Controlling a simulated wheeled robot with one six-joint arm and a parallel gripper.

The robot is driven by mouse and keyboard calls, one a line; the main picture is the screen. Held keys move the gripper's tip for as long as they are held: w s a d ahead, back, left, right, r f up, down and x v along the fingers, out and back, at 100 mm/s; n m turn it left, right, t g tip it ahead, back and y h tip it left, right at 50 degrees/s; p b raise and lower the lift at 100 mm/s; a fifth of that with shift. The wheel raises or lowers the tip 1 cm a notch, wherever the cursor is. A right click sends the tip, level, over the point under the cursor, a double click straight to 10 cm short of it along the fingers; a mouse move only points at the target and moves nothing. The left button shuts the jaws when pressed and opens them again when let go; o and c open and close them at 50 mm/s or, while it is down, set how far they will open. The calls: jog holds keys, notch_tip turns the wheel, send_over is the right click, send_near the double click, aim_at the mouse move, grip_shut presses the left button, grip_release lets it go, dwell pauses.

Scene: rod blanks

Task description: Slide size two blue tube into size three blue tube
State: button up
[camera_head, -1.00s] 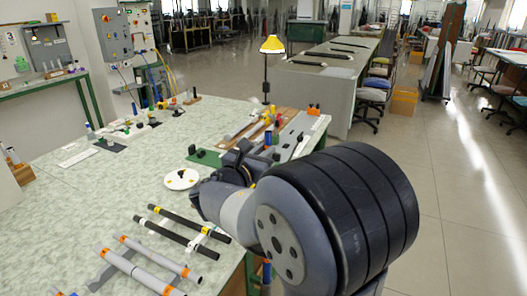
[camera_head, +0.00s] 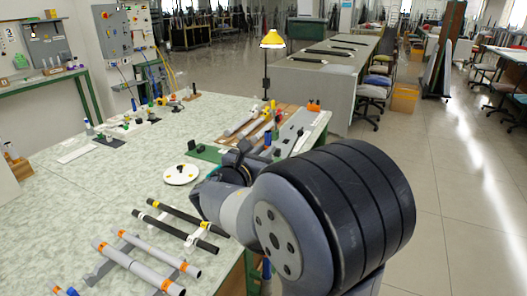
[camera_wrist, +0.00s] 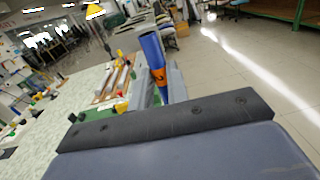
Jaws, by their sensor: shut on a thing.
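In the wrist view a blue tube (camera_wrist: 151,47) with an orange band rises between the grey fingers of my gripper (camera_wrist: 160,88). My gripper is shut on it. A dark mark on the band is too small to read, so I cannot tell the tube's size. In the head view my own arm hides most of the gripper. A short blue piece (camera_head: 268,139) shows just past it near the table's right side; I cannot tell whether it is the held tube.
Black rods (camera_head: 181,229) and grey tubes with orange bands (camera_head: 135,265) lie on racks at the table's front. A white disc (camera_head: 181,174) lies beyond them. Coloured rods lie on a wooden board (camera_head: 240,128) near a yellow lamp (camera_head: 272,40).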

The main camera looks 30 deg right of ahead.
jog(key=shift+f+b, duration=1.6)
jog(key=shift+f, duration=0.45)
jog(key=o, duration=0.8)
jog(key=shift+o, duration=0.2)
jog(key=v, duration=1.1)
jog(key=shift+d+r, duration=0.1)
jog(key=shift+d, duration=0.05)
jog(key=x, duration=1)
jog(key=shift+w+d+r+p, duration=0.25)
jog(key=shift+r+p, duration=0.1)
